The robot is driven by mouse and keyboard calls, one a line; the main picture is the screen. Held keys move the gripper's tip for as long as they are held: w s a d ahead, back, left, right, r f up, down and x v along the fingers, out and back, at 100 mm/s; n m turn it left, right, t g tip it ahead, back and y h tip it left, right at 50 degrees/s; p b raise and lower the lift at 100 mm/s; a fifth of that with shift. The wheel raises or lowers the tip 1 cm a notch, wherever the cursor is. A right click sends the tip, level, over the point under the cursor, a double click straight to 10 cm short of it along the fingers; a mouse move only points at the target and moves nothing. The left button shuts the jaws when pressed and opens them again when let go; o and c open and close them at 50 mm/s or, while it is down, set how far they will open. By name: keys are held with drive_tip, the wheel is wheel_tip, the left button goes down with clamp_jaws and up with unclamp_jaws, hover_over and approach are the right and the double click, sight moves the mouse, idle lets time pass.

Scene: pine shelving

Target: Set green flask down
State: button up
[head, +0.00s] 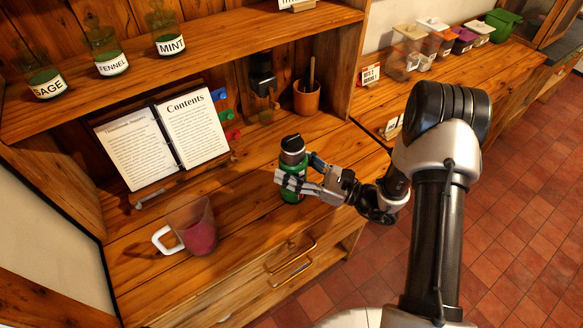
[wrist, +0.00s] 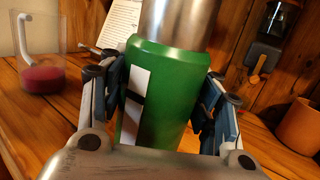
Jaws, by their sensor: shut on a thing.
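The green flask (head: 292,184) has a green body, a steel upper part and a dark top, and it is upright over the wooden counter (head: 255,235). My gripper (head: 296,182) is shut on it from the right, with a finger on each side of the body. In the wrist view the flask (wrist: 165,95) fills the middle, between the blue-padded fingers of my gripper (wrist: 165,105). A white label with a dark mark shows on its left side. The flask's base is hidden in the wrist view, and I cannot tell whether it touches the counter.
A glass jug (head: 195,228) with dark pink contents stands at front left. An open book (head: 165,140) on a stand is behind it. An orange-brown cup (head: 306,98) stands at the back. Labelled jars (head: 112,62) stand on the shelf above. Counter between jug and flask is clear.

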drive_tip(key=o, duration=1.4)
drive_tip(key=shift+o, duration=0.2)
drive_tip(key=shift+r, duration=0.2)
drive_tip(key=p+v, duration=0.2)
drive_tip(key=v, duration=1)
drive_tip(key=s+a+r+n+g+h, duration=0.3)
drive_tip(key=s+r+n+g+h, duration=0.15)
drive_tip(key=s+r+n, duration=0.2)
drive_tip(key=s+a+r+n+g+h, duration=0.35)
drive_tip(key=s+r+n+g, duration=0.25)
drive_tip(key=s+n, duration=0.2)
drive_tip(key=s+d+r+n+t+h, duration=0.6)
drive_tip(key=d+n+t+h, duration=0.1)
drive_tip(key=d+n+h, duration=0.1)
drive_tip(key=shift+d+r+t+h+b, duration=0.35)
drive_tip(key=shift+d+h, duration=0.45)
drive_tip(key=shift+h, duration=0.2)
